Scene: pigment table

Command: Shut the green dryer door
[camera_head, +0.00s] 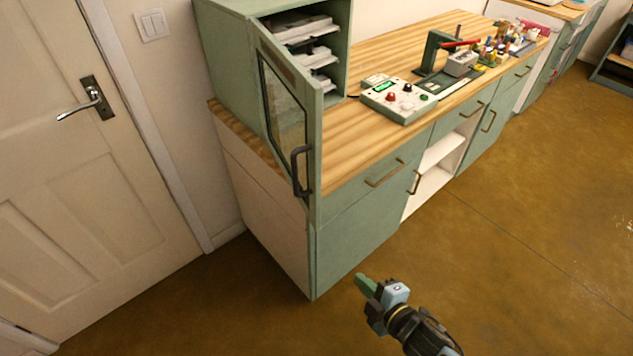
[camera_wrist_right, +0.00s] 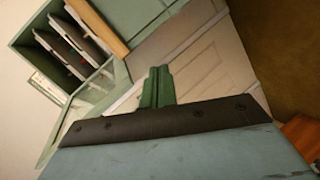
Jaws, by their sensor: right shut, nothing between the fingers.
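The green dryer (camera_head: 225,70) stands at the left end of the wooden counter. Its door (camera_head: 285,110), a green frame with a glass pane and a dark handle (camera_head: 301,171), stands open and swung out past the counter's front. Trays show inside the dryer. In the right wrist view the dryer's trays (camera_wrist_right: 75,40) and part of the glazed door (camera_wrist_right: 95,90) show at upper left. My right gripper (camera_head: 364,285) is low in front of the counter, right of and below the handle, apart from the door. Its green fingers (camera_wrist_right: 157,87) are shut and empty. My left gripper is not in view.
A control panel (camera_head: 400,99) with knobs sits on the counter (camera_head: 375,60) right of the dryer. Drawers and cabinets with handles (camera_head: 385,173) form the counter front. A white door (camera_head: 80,180) is at left. The floor (camera_head: 530,250) at right is clear.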

